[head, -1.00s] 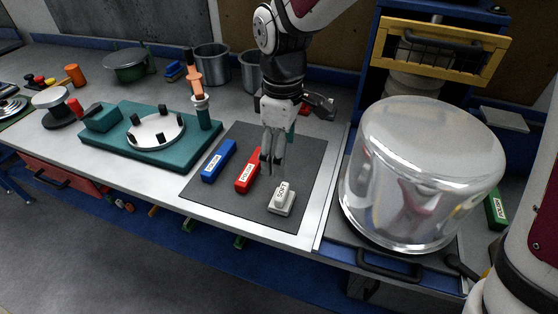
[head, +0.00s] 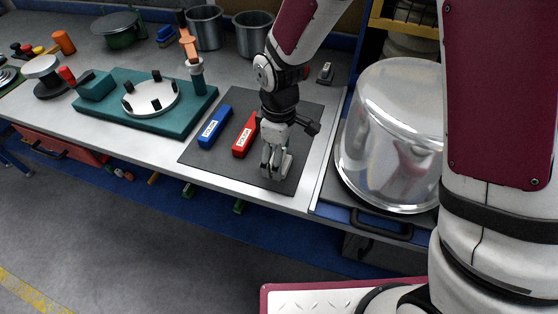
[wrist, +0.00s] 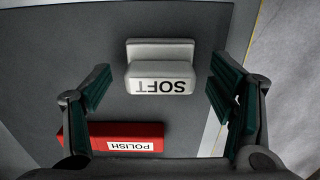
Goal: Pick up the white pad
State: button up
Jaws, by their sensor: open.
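The white pad (wrist: 160,72), labelled SOFT, lies on the dark grey mat (wrist: 60,40). In the wrist view it sits between the two spread fingers of my gripper (wrist: 158,95), with a gap on each side. In the head view my gripper (head: 275,172) hangs over the right front part of the mat and hides most of the white pad (head: 284,166). My gripper is open and empty.
A red block (head: 245,135) labelled POLISH lies just left of my gripper, and a blue block (head: 215,127) lies farther left. A teal board (head: 140,125) is at the left.

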jog(key=shift+f, duration=0.1)
jog(key=shift+c, duration=0.3)
jog(key=c, duration=1.3)
jog(key=shift+r, duration=0.85)
jog(key=shift+s+d+r, duration=0.1)
jog(key=shift+s+r, duration=0.05)
jog(key=shift+r, duration=0.35)
jog(key=shift+s+d+r, duration=0.1)
jog(key=shift+r, duration=0.4)
jog(key=shift+s+d+r+p, duration=0.25)
jog(key=shift+s+d+p, duration=0.45)
jog(key=shift+s, duration=1.75)
jog(key=shift+s+d+r+p, duration=0.25)
jog(key=shift+s+d, duration=0.7)
jog(key=shift+s, duration=1.45)
jog(key=shift+s+d+r+p, duration=0.2)
jog(key=shift+s+d+p, duration=0.5)
jog(key=shift+s, duration=1.75)
jog(key=shift+d, duration=0.2)
